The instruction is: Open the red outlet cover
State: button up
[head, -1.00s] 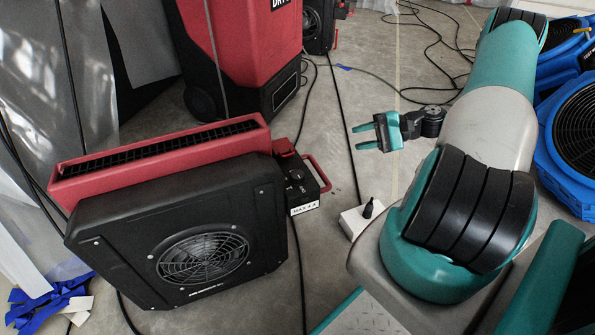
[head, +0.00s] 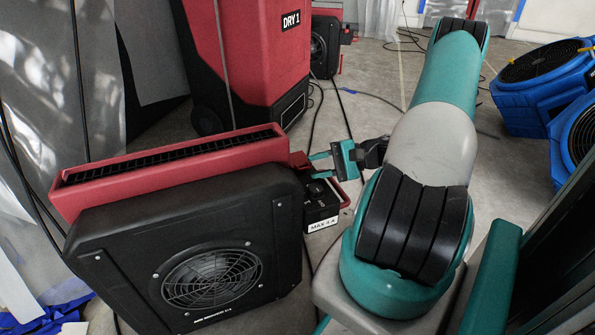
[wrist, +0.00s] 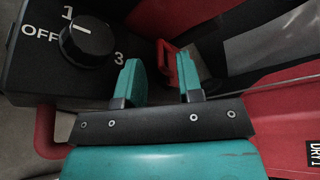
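My gripper (head: 318,166) is open, its teal fingers pointing left at the control box (head: 320,206) on the right end of the red and black fan unit (head: 190,240). In the wrist view the gripper (wrist: 158,68) has a clear gap between its fingers. A small red piece (wrist: 169,52), which looks like the outlet cover, shows beyond the gap, close to the right finger. I cannot tell whether the finger touches it. The black knob (wrist: 87,41), marked OFF, 1 and 3, is left of the fingers. The cover is not clearly visible in the head view.
A red handle (head: 345,195) sticks out beside the control box. A tall red dryer marked DRY 1 (head: 250,60) stands behind. Blue fans (head: 540,100) stand at the right. Cables lie across the grey floor (head: 375,105).

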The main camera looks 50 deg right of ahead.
jog(key=shift+w+a, duration=0.25)
jog(key=shift+a+f, duration=0.1)
grip_shut()
jog(key=shift+r+p, duration=0.25)
jog(key=shift+p, duration=0.45)
